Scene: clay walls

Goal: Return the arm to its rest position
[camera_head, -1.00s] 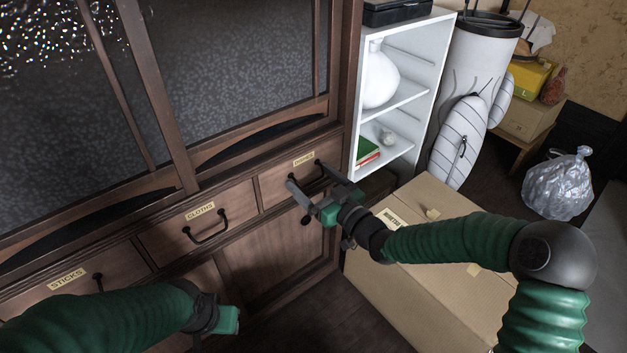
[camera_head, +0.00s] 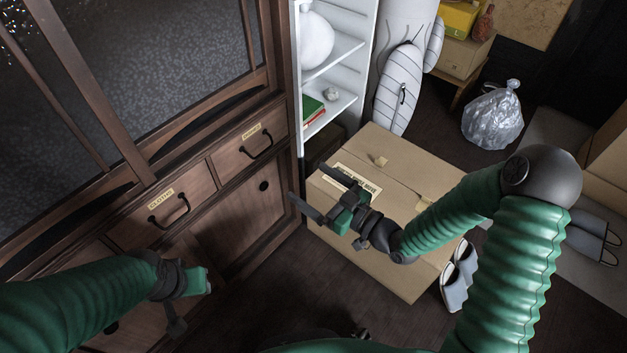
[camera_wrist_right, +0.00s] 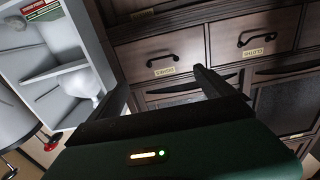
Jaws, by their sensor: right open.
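My right gripper (camera_head: 317,190) is open and empty in the head view. It hangs in front of the cabinet's right edge and over the near left part of a cardboard box. In the right wrist view its two dark fingers (camera_wrist_right: 165,85) are spread apart, with the drawer fronts beyond them. My right arm is bent and comes in from the lower right. My left gripper (camera_head: 190,305) is at the lower left, in front of the lower cabinet. Its fingers are mostly hidden, so its opening does not show.
The wooden cabinet (camera_head: 235,215) has labelled drawers with black handles, all looking closed. The cardboard box (camera_head: 385,265) lies below my right arm. A white shelf (camera_head: 335,75), a clear bag (camera_head: 493,115) and slippers (camera_head: 458,275) stand around it. Dark floor is free between cabinet and box.

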